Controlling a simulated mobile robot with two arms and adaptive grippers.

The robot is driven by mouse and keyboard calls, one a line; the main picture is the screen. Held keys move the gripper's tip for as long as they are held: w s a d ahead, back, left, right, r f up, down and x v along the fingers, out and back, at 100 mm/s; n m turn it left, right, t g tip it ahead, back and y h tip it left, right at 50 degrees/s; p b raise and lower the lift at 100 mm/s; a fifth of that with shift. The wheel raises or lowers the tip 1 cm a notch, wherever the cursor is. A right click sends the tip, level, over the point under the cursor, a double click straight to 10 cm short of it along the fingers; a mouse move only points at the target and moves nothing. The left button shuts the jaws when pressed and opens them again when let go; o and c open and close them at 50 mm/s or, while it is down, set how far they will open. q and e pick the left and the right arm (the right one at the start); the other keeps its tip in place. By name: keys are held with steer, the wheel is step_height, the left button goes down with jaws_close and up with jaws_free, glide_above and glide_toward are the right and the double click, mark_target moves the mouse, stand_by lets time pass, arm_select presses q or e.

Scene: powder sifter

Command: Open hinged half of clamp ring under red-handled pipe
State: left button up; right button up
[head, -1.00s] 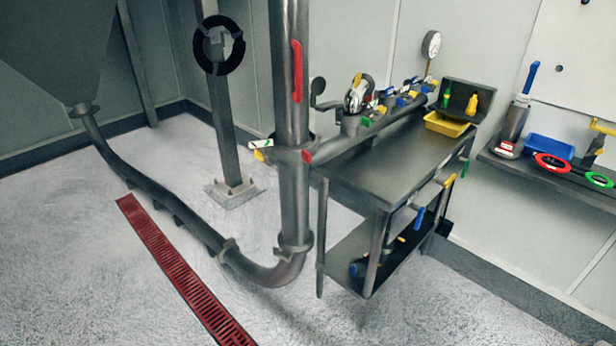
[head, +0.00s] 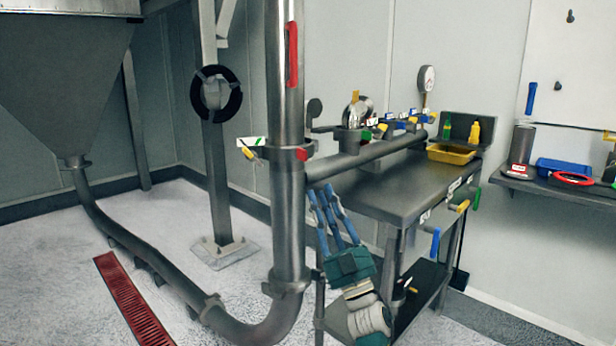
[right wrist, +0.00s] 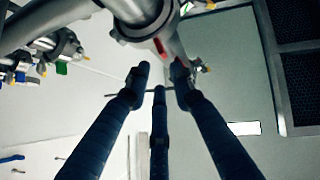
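The vertical steel pipe with the red handle (head: 292,55) stands at centre in the head view. The clamp ring (head: 284,153) wraps it below the handle, with a red tab (head: 301,154) on its right and a yellow tab (head: 246,152) on its left. The ring looks closed. My right gripper (head: 324,190) is below and right of the ring, blue fingers pointing up, spread and empty. In the right wrist view, the gripper (right wrist: 160,80) shows its fingers apart below the pipe and a red tab (right wrist: 161,46), touching nothing clearly. My left gripper is not in view.
A horizontal pipe with valves (head: 380,150) runs right, above the steel table (head: 400,187). A yellow tray (head: 452,154) sits at its back. A wall shelf (head: 560,188) is at right. A red floor grate (head: 133,300) and open floor lie left.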

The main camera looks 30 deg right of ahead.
glide_toward(284, 148)
steer(key=w+d+r, duration=0.2)
steer(key=d+r, duration=0.1)
steer(key=r, duration=0.1)
steer(key=shift+d, duration=0.35)
steer(key=shift+w+r, duration=0.15)
jaws_close()
